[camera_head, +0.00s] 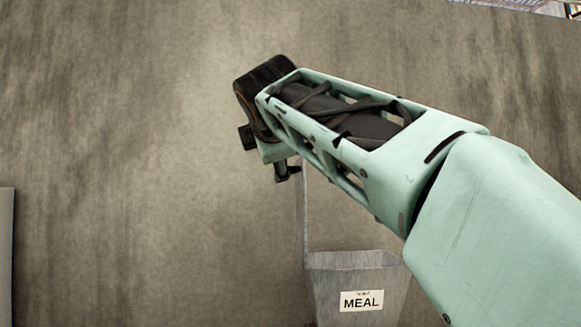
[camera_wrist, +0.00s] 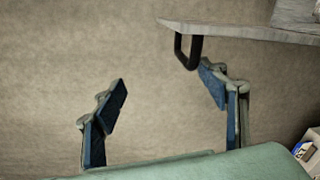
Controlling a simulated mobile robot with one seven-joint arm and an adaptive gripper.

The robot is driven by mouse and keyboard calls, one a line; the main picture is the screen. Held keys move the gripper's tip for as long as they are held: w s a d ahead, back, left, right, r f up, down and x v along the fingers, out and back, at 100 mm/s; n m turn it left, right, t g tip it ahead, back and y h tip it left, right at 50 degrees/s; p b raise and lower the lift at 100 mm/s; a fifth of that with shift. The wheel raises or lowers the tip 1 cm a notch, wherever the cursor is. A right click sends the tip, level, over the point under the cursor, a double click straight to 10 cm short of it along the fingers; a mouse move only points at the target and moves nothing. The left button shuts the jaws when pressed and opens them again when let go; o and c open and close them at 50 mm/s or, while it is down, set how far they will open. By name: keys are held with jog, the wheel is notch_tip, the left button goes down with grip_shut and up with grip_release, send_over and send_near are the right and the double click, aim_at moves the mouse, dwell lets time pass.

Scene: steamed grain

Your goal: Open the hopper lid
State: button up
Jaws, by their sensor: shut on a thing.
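The grey hopper (camera_head: 325,285) with a MEAL label stands at the lower middle of the head view, partly behind my arm. Its lid (camera_head: 303,225) shows as a thin upright strip at the hopper's left edge. In the wrist view the lid (camera_wrist: 240,31) is seen nearly edge-on, with a black loop handle (camera_wrist: 179,52) on it. The handle lies by the right fingertip, and I see no contact at the left one. In the head view my arm mostly hides the gripper (camera_head: 286,171).
Brown floor (camera_head: 130,150) fills most of the head view and is clear to the left. A grey edge (camera_head: 6,255) stands at the far left. A small white box (camera_wrist: 306,150) shows at the lower right of the wrist view.

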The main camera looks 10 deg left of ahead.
jog(key=s+r, duration=0.2)
jog(key=r, duration=0.1)
jog(key=shift+s+t+y, duration=0.25)
jog(key=shift+t+y, duration=0.05)
jog(key=v, duration=0.3)
jog(key=shift+r+b, duration=0.2)
jog(key=shift+b, duration=0.1)
jog(key=c, duration=0.6)
jog(key=shift+s+d+f, duration=0.25)
jog(key=shift+s+f, duration=0.05)
jog(key=shift+f, duration=0.15)
